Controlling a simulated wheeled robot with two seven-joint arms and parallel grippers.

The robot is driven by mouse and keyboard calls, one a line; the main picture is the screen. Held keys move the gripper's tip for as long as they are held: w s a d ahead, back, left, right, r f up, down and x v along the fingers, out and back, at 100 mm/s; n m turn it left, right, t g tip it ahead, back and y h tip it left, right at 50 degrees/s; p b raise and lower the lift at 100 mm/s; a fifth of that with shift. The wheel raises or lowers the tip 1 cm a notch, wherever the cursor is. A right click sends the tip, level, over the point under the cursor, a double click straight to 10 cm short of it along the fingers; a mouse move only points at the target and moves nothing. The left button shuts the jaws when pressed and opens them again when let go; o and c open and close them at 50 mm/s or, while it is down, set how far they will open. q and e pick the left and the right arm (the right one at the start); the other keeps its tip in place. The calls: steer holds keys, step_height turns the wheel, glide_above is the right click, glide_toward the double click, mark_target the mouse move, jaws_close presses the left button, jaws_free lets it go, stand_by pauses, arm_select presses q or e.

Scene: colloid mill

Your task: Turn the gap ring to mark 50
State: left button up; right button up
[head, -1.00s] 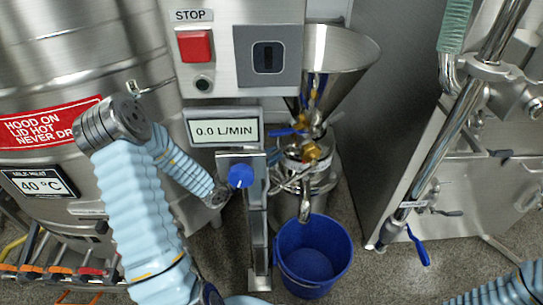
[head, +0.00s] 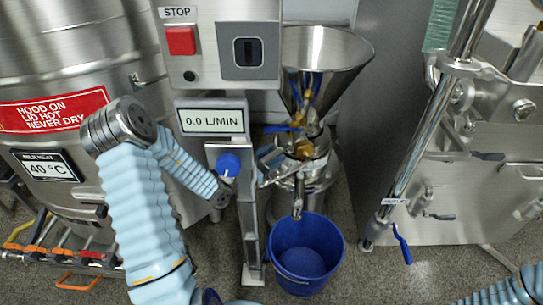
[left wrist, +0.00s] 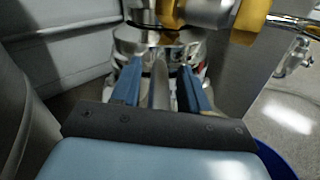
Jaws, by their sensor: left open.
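The mill (head: 305,172) stands under a steel hopper (head: 325,50). Its steel ring band (left wrist: 160,45), likely the gap ring, shows at the top of the left wrist view. A steel rod (left wrist: 159,85) points from it toward my wrist. My left gripper (left wrist: 158,85) is open, with one blue finger on each side of the rod; contact cannot be told. In the head view my left gripper (head: 270,160) is at the mill's left side, partly hidden by the display post. The ring's marks are not readable. My right gripper is out of view.
The display (head: 212,121) reads 0.0 L/MIN, above a blue knob (head: 228,165) on a post. A blue bucket (head: 305,255) stands under the mill's outlet. A red stop button (head: 181,41) is upper left. A steel cabinet (head: 400,170) stands at the right.

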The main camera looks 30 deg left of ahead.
arm_select(q)
steer(key=shift+s, duration=0.1)
steer(key=v, duration=1.3)
steer(key=shift+s+a+p, duration=0.15)
steer(key=shift+s+p, duration=0.15)
steer(key=shift+p, duration=0.1)
